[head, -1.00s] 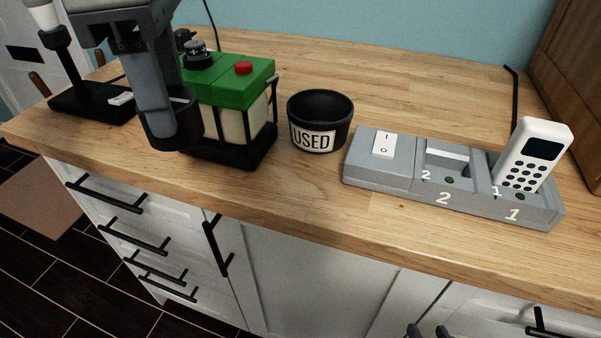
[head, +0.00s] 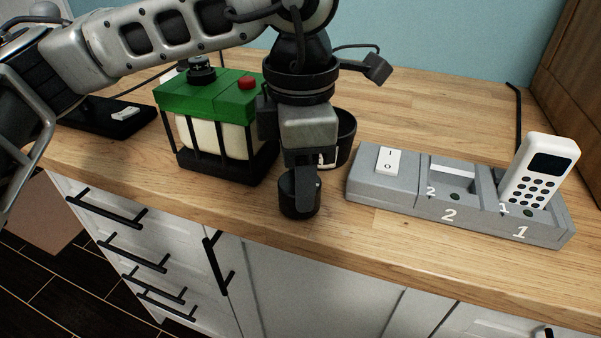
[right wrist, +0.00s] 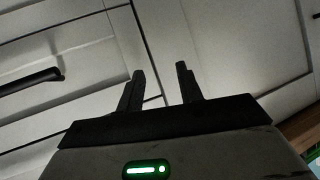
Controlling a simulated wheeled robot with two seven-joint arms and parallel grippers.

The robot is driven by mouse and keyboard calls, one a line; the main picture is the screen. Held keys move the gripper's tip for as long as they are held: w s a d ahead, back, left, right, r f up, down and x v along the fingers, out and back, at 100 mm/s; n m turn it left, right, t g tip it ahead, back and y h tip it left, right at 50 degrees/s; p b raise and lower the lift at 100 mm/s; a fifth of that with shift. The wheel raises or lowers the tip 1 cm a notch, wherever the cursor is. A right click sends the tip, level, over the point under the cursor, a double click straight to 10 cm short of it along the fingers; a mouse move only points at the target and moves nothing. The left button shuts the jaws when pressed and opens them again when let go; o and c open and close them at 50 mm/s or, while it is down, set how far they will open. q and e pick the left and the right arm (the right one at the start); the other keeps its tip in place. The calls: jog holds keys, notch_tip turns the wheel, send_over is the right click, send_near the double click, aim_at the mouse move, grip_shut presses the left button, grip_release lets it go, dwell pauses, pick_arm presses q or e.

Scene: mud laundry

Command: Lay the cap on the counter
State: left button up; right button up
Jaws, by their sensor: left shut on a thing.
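The cap is a short black cylinder (head: 299,197) in the head view. My left gripper (head: 302,172) points down and is shut on it. The cap appears over the front strip of the wooden counter (head: 390,225), in front of the black cup. I cannot tell whether its underside touches the wood. My right gripper (right wrist: 160,88) shows only in the right wrist view; its two fingers stand apart with nothing between them, facing white cabinet fronts.
A green-topped box (head: 213,97) in a black frame stands left of the cap. A black cup (head: 346,138) is partly hidden behind my left gripper. A grey dock (head: 380,190) holding a white handset (head: 540,165) stands to the right.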

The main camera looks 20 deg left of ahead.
pick_arm(q)
jog(key=shift+f, duration=0.2)
jog(key=shift+f+b, duration=0.3)
jog(key=o, duration=1.1)
jog(key=shift+r, duration=0.1)
jog(key=shift+r+p, duration=0.2)
jog(key=shift+p, duration=0.15)
jog(key=shift+r, duration=0.3)
notch_tip(320, 180, up, 12)
jog(key=p, duration=0.1)
jog(key=shift+f, duration=0.25)
pick_arm(e)
jog(key=shift+s+r, duration=0.1)
